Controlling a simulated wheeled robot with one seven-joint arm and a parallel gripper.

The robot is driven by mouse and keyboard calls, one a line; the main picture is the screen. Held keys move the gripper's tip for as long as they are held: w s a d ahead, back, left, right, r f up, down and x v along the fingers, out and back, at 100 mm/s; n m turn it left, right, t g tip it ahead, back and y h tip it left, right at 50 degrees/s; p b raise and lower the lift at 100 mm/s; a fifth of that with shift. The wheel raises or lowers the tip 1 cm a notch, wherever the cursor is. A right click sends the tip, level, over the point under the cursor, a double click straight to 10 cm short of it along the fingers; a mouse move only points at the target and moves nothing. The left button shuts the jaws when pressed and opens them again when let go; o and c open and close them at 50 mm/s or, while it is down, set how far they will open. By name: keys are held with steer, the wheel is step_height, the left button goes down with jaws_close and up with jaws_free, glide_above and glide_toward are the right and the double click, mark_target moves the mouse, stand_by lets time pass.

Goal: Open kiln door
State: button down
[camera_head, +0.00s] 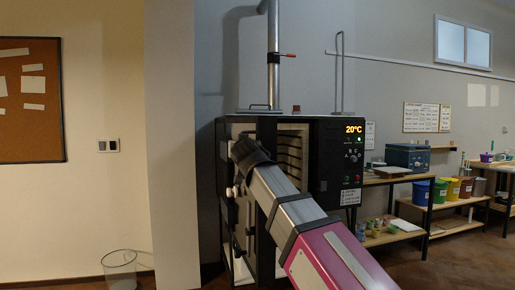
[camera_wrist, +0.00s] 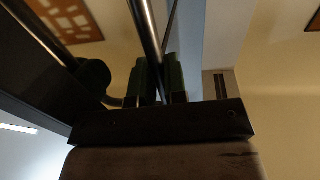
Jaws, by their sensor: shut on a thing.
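The kiln (camera_head: 338,180) is a dark box with a lit panel reading 20°C. Its pale, grooved inside (camera_head: 292,152) shows in the head view, so the door is at least partly open. Door parts show at the left of the opening, but my arm covers much of them and I cannot tell the exact angle. In the wrist view, my gripper (camera_wrist: 159,85) is shut around a shiny metal bar (camera_wrist: 149,35), which appears to be the door handle. A dark panel (camera_wrist: 45,75) lies to its left. My fingers are hidden behind my arm in the head view.
A metal flue pipe (camera_head: 273,65) rises above the kiln. A shelf table (camera_head: 395,180) to the right holds a blue box (camera_head: 408,157), with coloured buckets (camera_head: 438,190) beyond. A wire bin (camera_head: 119,268) stands at the left. A pale pillar (camera_head: 172,150) is left of the kiln.

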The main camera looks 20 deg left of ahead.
steer(key=s+a+m+h, duration=0.2)
steer(key=s+a, duration=0.1)
steer(key=a, duration=0.5)
steer(key=s+a+m+t+h, duration=0.1)
steer(key=s+a+h, duration=0.2)
steer(key=a, duration=0.5)
steer(key=shift+s+m+t+h, duration=0.3)
steer(key=shift+s+m, duration=0.1)
steer(key=shift+s, duration=0.05)
steer(key=shift+a, duration=0.1)
steer(key=c, duration=1.3)
jaws_free()
steer(key=shift+o, duration=0.6)
steer(key=shift+s, duration=0.1)
steer(key=s+d, duration=0.1)
steer(key=s, duration=0.9)
steer(key=shift+s+d, duration=0.2)
steer(key=shift+s, duration=0.1)
